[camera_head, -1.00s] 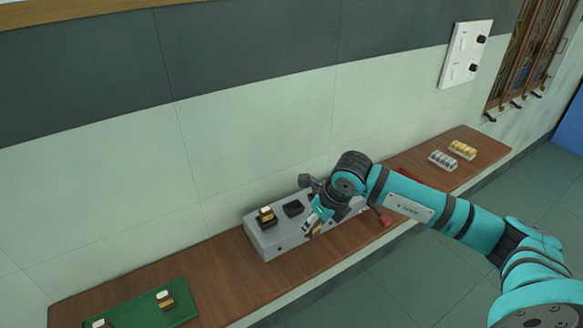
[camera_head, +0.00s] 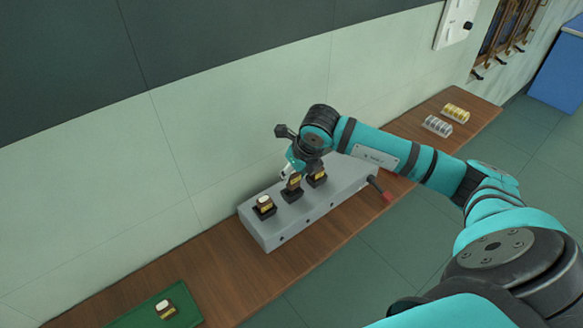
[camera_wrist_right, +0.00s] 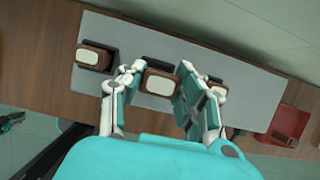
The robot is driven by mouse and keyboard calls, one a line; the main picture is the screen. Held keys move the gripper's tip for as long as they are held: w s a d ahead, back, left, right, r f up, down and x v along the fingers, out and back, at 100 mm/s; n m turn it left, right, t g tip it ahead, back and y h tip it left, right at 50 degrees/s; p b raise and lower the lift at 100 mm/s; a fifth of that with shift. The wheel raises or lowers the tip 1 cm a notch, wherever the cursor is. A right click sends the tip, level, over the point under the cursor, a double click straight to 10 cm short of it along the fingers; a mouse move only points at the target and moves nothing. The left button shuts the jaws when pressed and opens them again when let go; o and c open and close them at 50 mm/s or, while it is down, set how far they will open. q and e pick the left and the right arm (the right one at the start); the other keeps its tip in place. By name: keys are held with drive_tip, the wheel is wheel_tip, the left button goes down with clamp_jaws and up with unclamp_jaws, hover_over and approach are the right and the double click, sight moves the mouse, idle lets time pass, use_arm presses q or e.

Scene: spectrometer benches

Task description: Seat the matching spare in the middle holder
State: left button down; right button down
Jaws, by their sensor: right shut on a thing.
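A grey block (camera_head: 335,200) on the bench carries a row of three dark holders. A brown-and-gold piece with a white top (camera_head: 264,202) sits in the left holder, and another piece (camera_head: 318,178) is at the right one. My right gripper (camera_wrist_right: 158,80) is shut on a similar spare (camera_wrist_right: 160,83), its fingers on either side. This spare (camera_head: 292,183) is upright at the middle holder (camera_head: 292,195); whether it rests fully down cannot be told. A small dark-teal part at the wrist view's left edge may be my left gripper (camera_wrist_right: 12,121); its fingers are unclear.
A green mat (camera_head: 145,318) with one white-topped piece (camera_head: 165,308) lies at lower left. A red tray (camera_wrist_right: 290,122) is right of the block. A red-ended lever (camera_head: 386,196) sticks out in front. Clear racks (camera_head: 438,126) stand at the bench's far end.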

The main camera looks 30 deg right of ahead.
sight(292, 181)
drive_tip(key=x, duration=0.2)
drive_tip(key=shift+s+f+b, duration=0.1)
drive_tip(key=shift+f+b, duration=0.3)
drive_tip(key=shift+f, duration=0.55)
use_arm(q)
drive_tip(key=shift+w+f+b, duration=0.3)
drive_tip(key=shift+w+f, duration=0.5)
drive_tip(key=shift+f, duration=0.1)
drive_tip(key=shift+f, duration=0.1)
use_arm(e)
drive_tip(key=shift+b, duration=0.3)
use_arm(q)
drive_tip(key=shift+w+f, duration=0.15)
drive_tip(key=shift+w, duration=0.4)
drive_tip(key=shift+s+f+b, duration=0.15)
drive_tip(key=shift+f+b, duration=0.15)
drive_tip(key=shift+f, duration=0.05)
